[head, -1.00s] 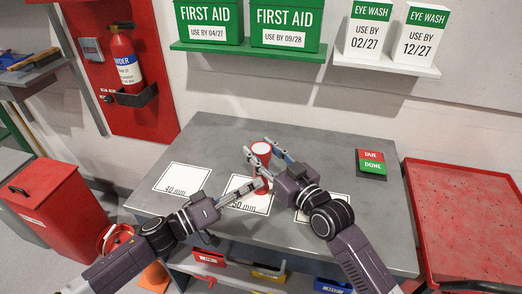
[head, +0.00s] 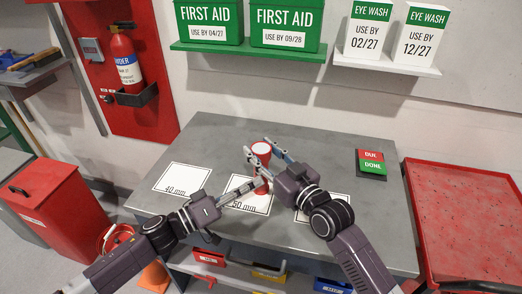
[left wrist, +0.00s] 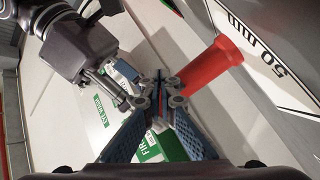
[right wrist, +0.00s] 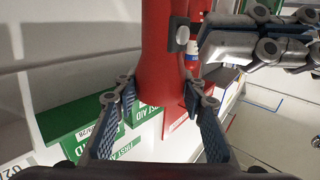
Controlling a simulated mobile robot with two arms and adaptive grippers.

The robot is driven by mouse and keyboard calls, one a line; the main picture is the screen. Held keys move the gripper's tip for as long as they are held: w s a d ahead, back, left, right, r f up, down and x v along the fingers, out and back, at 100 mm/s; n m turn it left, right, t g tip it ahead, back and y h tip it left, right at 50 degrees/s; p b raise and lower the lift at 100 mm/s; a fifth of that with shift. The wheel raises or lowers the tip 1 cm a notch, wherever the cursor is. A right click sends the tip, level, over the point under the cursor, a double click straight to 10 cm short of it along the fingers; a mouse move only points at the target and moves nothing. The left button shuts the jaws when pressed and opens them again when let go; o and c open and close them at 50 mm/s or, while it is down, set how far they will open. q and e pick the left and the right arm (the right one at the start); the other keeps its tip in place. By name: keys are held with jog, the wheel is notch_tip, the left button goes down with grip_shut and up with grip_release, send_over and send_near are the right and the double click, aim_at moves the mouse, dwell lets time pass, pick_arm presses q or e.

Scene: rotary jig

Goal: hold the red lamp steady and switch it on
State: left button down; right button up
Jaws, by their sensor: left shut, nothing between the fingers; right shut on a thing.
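The red lamp (head: 262,160) is a red cylinder with a pale round top, roughly upright at the 50 mm card. It also shows in the left wrist view (left wrist: 215,66) and fills the upper middle of the right wrist view (right wrist: 158,60). A small grey plate (right wrist: 182,36), perhaps the switch, is on its side. My right gripper (head: 260,147) is shut on the lamp, one finger on each side. My left gripper (head: 256,183) is shut and empty, its tips close beside the lamp's lower body; whether they touch is unclear. The lamp's base is partly hidden.
The 50 mm card (head: 247,204) lies under my left fingers, the 40 mm card (head: 182,178) to its left. A third card (head: 340,213) is partly hidden by my right arm. The table's (head: 220,140) back is clear.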

dwell(0.5)
pick_arm(q)
jog(key=shift+w+d, duration=0.1)
jog(key=shift+w, duration=0.35)
jog(key=shift+w, duration=0.2)
dwell(0.4)
jog(key=shift+s, duration=0.65)
jog(key=shift+s+a, duration=0.25)
jog(key=shift+s, duration=0.75)
jog(key=shift+s+a, duration=0.2)
jog(key=shift+s, duration=0.75)
jog(key=shift+s+a, duration=0.25)
jog(key=shift+s, duration=0.75)
